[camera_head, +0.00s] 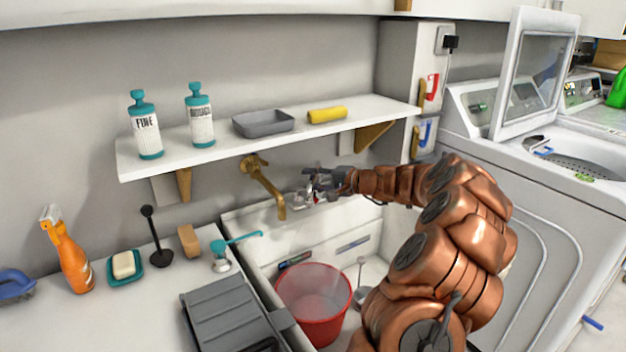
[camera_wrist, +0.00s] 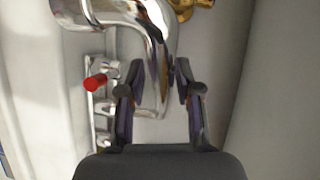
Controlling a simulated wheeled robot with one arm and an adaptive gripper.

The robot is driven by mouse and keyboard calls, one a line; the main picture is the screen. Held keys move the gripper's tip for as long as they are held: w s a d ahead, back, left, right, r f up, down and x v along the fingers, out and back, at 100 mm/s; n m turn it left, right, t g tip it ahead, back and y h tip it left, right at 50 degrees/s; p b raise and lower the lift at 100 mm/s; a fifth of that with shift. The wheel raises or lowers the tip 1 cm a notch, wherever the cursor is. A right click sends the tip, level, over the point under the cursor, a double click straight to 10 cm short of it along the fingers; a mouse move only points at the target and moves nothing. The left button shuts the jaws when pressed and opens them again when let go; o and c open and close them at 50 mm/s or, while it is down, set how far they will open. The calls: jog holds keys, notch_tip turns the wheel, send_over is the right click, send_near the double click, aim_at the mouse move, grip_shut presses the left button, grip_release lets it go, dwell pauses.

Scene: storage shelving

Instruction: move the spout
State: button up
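A chrome curved spout (camera_wrist: 158,35) crosses the top of the wrist view and bends down toward my gripper (camera_wrist: 160,72). My gripper's two dark fingers are open, and the lower end of the spout shows between or just beyond their tips. I cannot tell whether they touch it. In the head view my gripper (camera_head: 318,180) reaches over the back of the sink beside the chrome fixture (camera_head: 305,196), partly hiding it. A red-tipped knob (camera_wrist: 96,82) sits left of the fingers. A brass curved pipe (camera_head: 268,188) is left of my gripper.
A white shelf (camera_head: 225,158) with bottles, a grey tray (camera_head: 263,123) and a yellow roll (camera_head: 327,115) hangs above. A red bucket (camera_head: 314,305) stands in the sink. A grey drying rack (camera_head: 228,310) is on the left counter. A washer (camera_head: 545,190) stands right.

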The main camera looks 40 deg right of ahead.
grip_shut()
